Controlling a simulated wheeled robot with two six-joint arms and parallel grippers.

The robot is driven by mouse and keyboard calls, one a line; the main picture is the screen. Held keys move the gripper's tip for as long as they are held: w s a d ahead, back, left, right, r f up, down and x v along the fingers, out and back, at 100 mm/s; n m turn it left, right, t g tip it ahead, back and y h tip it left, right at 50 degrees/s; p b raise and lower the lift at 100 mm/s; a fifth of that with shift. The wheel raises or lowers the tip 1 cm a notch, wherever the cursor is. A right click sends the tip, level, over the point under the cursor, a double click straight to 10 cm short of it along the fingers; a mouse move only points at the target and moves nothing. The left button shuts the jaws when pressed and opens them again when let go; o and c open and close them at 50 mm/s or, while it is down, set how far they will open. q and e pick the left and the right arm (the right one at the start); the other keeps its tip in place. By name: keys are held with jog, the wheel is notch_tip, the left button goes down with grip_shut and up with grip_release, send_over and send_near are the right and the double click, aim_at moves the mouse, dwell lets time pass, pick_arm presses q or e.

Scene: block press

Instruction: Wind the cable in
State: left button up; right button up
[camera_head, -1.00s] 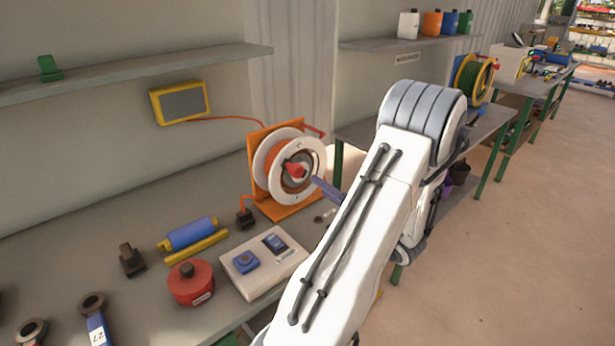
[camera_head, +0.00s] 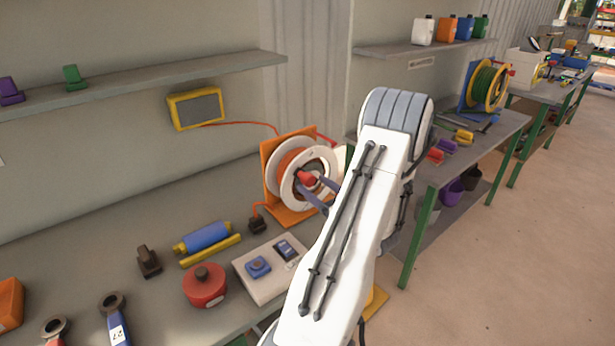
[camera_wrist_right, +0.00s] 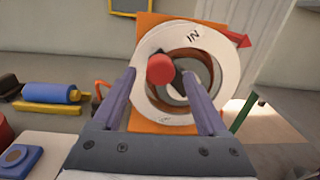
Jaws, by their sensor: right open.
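The cable reel (camera_head: 322,162) has white flanges and stands upright on an orange stand (camera_head: 272,185) on the bench. Orange cable (camera_head: 283,165) shows wound behind the front flange. A short orange length leads to a dark plug (camera_head: 257,226) on the bench. A red crank knob (camera_head: 306,178) sticks out of the reel's face. My right gripper (camera_head: 314,187) is open at the reel; in the right wrist view its purple fingers (camera_wrist_right: 160,80) stand either side of the red knob (camera_wrist_right: 160,70), and contact cannot be told. The flange (camera_wrist_right: 200,38) reads "IN" beside a red arrow (camera_wrist_right: 238,40). My left gripper is out of view.
A white switch box (camera_head: 262,287), a red round container (camera_head: 205,287) and a blue roller (camera_head: 208,237) lie on the bench before the reel. A yellow-framed screen (camera_head: 196,107) hangs on the wall.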

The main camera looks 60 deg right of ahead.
aim_at(311, 183)
jog(key=shift+p+x, duration=0.35)
jog(key=shift+x, duration=1.6)
grip_shut()
